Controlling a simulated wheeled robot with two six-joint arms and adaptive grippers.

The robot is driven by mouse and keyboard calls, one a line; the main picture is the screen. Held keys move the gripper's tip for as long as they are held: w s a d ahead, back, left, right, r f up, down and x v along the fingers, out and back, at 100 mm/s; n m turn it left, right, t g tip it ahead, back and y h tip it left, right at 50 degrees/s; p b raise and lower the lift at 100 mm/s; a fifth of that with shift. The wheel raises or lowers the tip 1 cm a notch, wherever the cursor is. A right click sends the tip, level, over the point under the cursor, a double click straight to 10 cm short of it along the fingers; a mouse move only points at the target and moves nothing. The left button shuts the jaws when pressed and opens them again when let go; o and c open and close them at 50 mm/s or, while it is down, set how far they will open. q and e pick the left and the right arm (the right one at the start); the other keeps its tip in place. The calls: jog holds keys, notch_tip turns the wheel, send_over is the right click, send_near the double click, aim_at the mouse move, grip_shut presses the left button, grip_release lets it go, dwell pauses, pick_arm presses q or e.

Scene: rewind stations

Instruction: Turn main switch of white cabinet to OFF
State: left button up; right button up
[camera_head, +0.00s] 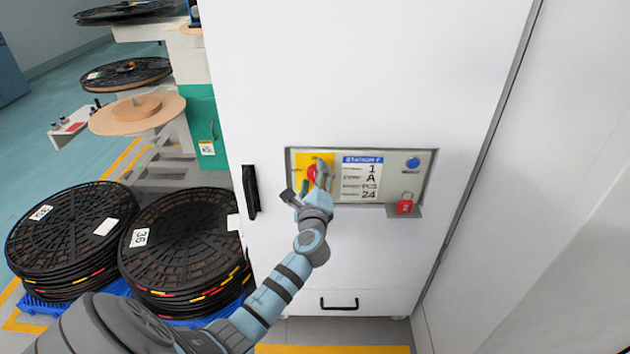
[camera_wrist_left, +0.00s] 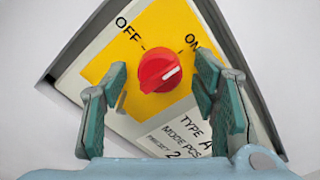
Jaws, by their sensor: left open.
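The white cabinet (camera_head: 365,80) fills the middle of the head view. Its recessed panel holds the red main switch (camera_head: 311,172) on a yellow plate (camera_head: 301,160), partly hidden by my left gripper (camera_head: 315,182). In the left wrist view the round red switch (camera_wrist_left: 158,70) shows clearly, with OFF at upper left and ON at right. Its white mark points up and right, toward ON. My left gripper's fingers are open, one on each side of the switch. Whether they touch it I cannot tell. My right gripper is not in view.
The panel also has a label (camera_head: 360,180), a blue button (camera_head: 413,163) and a red padlock (camera_head: 404,206) on its right. A black door handle (camera_head: 250,192) sticks out at left. Stacked black reels (camera_head: 185,245) stand at lower left. A pale wall (camera_head: 530,180) is at right.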

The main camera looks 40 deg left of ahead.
pick_arm(q)
jog(key=c, duration=1.2)
jog(key=shift+o, duration=0.2)
jog(key=shift+n, duration=0.4)
jog(key=n+b, duration=0.2)
jog(key=n, duration=0.1)
jog(key=shift+f+n, duration=0.1)
jog(key=shift+n, duration=0.2)
jog(key=n+b, duration=0.2)
jog(key=n, duration=0.2)
jog(key=shift+n, duration=0.3)
jog(key=n+b, duration=0.2)
jog(key=n, duration=0.2)
jog(key=shift+f+n, duration=0.1)
jog(key=shift+n, duration=0.2)
jog(key=n+b, duration=0.2)
jog(key=n, duration=0.2)
jog(key=shift+n, duration=0.3)
